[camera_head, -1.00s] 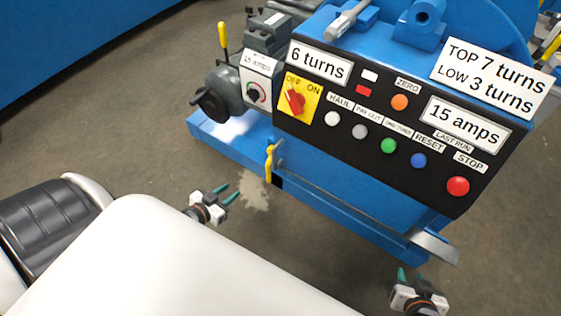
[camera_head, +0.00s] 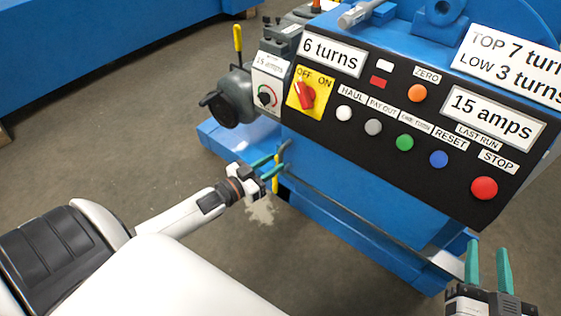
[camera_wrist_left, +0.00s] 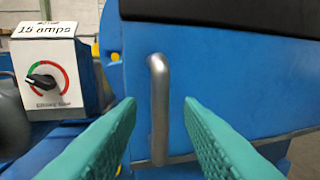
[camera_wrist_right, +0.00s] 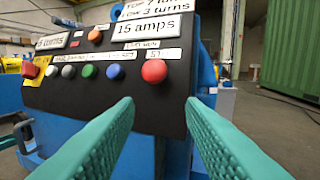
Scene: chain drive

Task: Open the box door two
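The blue box (camera_head: 350,185) below the black control panel has a front door face, which fills the left wrist view (camera_wrist_left: 220,90). A vertical grey metal handle (camera_wrist_left: 158,110) stands on that face. My left gripper (camera_head: 277,162) is open at the left end of the box front, with teal fingers pointing at it. In the left wrist view the handle appears between the two fingers, with gaps on both sides; I cannot tell whether it is within their reach. My right gripper (camera_head: 488,248) is open and empty, in front of the lower right of the control panel.
The control panel (camera_head: 330,118) carries a red-and-yellow switch (camera_head: 306,93), coloured buttons and a red stop button (camera_head: 484,188). A grey unit with a dial (camera_head: 265,95) stands at the left of the box. Floor in front is clear.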

